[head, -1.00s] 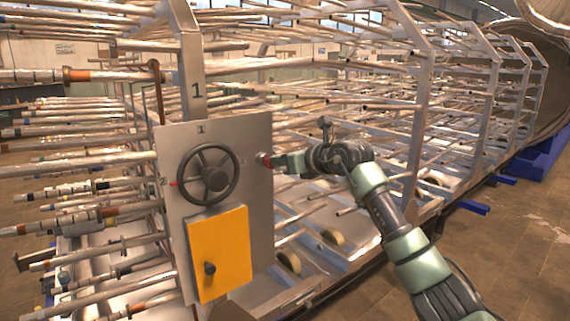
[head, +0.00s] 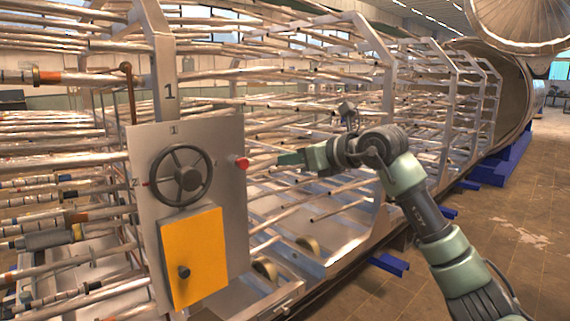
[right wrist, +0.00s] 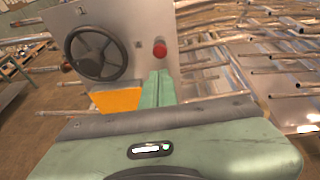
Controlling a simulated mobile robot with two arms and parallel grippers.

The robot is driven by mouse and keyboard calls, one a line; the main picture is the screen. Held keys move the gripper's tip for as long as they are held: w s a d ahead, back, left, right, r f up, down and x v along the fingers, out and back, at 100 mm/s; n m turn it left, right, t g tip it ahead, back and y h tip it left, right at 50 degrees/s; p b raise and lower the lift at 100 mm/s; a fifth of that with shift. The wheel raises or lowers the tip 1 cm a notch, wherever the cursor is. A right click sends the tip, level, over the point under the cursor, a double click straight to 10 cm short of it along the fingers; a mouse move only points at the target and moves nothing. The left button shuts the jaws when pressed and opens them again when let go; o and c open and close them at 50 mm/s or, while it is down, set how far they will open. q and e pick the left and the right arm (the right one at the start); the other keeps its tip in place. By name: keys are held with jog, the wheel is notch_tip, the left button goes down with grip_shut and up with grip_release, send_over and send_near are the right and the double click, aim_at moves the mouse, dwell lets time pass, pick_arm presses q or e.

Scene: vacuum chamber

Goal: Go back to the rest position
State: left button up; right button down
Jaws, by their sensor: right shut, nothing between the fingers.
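My right gripper (head: 284,159) is shut and empty, its green fingers pointing left toward the grey panel (head: 226,140). Its tip is a little to the right of a red button (head: 241,162) at the panel's right edge, with a gap in the head view. In the right wrist view the shut fingers (right wrist: 157,86) show just below the red button (right wrist: 160,49). My right arm comes in from the lower right. My left gripper is in neither view.
The panel carries a dark handwheel (head: 187,176) and a yellow door (head: 193,257) with a black knob (head: 184,272). Behind stands a long metal frame (head: 388,110) full of pipes. Blue supports (head: 390,264) stand on the floor. Open brown floor (head: 520,215) lies at the right.

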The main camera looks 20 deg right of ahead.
jog(key=w+a+f+m+g+y, duration=0.1)
jog(key=w+a+f+m+y, duration=0.2)
jog(key=f, duration=1)
jog(key=w+a+f+m+y, duration=0.1)
jog(key=a+f+m+y, duration=0.3)
jog(key=f, duration=0.9)
jog(key=s+d+f+m+h, duration=0.25)
jog(key=f+m, duration=0.35)
jog(key=f, duration=0.6)
jog(key=s+d+f+m+t+h, duration=0.1)
jog(key=s+f+m+h, duration=0.25)
jog(key=f+m, duration=0.6)
jog(key=s+d+f+m+h, duration=0.1)
jog(key=s+f+m+h, duration=0.25)
jog(key=f, duration=1.05)
jog(key=s+d+f+m+g+h, duration=0.25)
jog(key=s+f+m+g, duration=0.35)
jog(key=s+f, duration=1.7)
jog(key=s+a+f+m+g, duration=0.1)
jog(key=s+f+m+g, duration=0.1)
jog(key=s, duration=0.8)
jog(key=s+a+f+m+g, duration=0.2)
jog(key=s+f, duration=0.2)
jog(key=s, duration=0.7)
jog(key=s+a+f+m+g, duration=0.2)
jog(key=s+f, duration=0.1)
jog(key=s, duration=0.8)
jog(key=shift+s+h, duration=0.2)
jog(key=shift+h, duration=0.2)
